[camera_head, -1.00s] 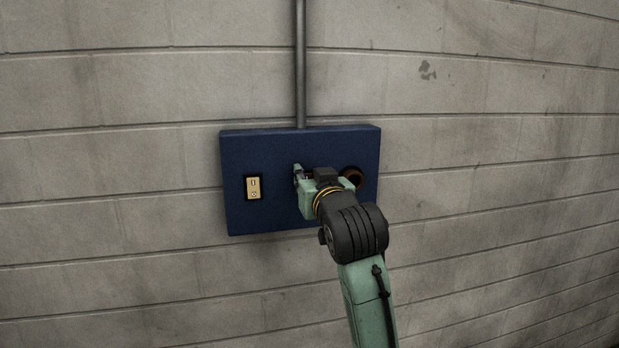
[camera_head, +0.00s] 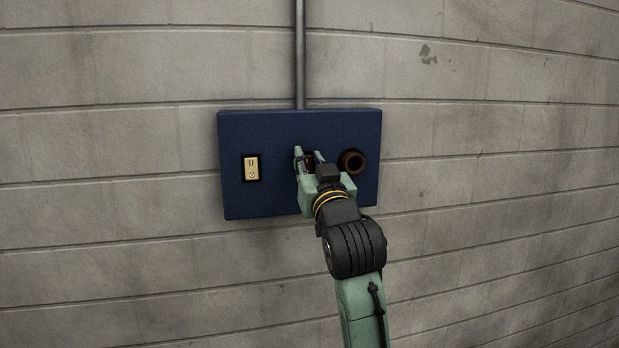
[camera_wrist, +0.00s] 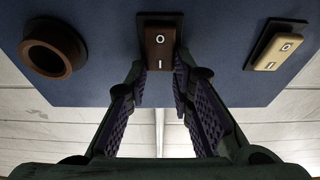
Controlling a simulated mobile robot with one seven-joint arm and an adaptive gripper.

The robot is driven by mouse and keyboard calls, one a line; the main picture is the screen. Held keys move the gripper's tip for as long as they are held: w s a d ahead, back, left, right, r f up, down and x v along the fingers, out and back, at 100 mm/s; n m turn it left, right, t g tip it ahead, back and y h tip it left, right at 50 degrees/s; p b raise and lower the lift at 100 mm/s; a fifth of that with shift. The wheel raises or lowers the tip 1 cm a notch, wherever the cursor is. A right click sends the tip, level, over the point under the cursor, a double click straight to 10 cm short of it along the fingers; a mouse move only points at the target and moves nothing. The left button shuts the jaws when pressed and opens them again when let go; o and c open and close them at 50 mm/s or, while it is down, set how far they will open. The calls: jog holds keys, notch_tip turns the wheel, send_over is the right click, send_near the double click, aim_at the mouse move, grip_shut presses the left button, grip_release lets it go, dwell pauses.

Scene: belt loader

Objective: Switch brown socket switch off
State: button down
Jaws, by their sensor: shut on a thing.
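The brown socket switch (camera_wrist: 159,45) is a dark brown rocker marked O and I in the middle of the blue panel. In the head view my gripper mostly hides it. My gripper (camera_wrist: 161,84) has one finger on each side of the switch's I end and is shut on it. In the head view my gripper (camera_head: 309,155) reaches the panel from below. The brown round socket (camera_wrist: 54,47) is at the left in the wrist view and right of my gripper in the head view (camera_head: 352,162).
The blue panel (camera_head: 270,135) is fixed to a grey block wall (camera_head: 110,130), with a conduit (camera_head: 299,50) running up from it. A cream switch (camera_head: 252,167) sits on the panel left of my gripper. The wall around the panel is clear.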

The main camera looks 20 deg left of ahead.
dwell(0.3)
jog(key=c, duration=1.4)
grip_release()
jog(key=v, duration=1.2)
jog(key=shift+f, duration=0.1)
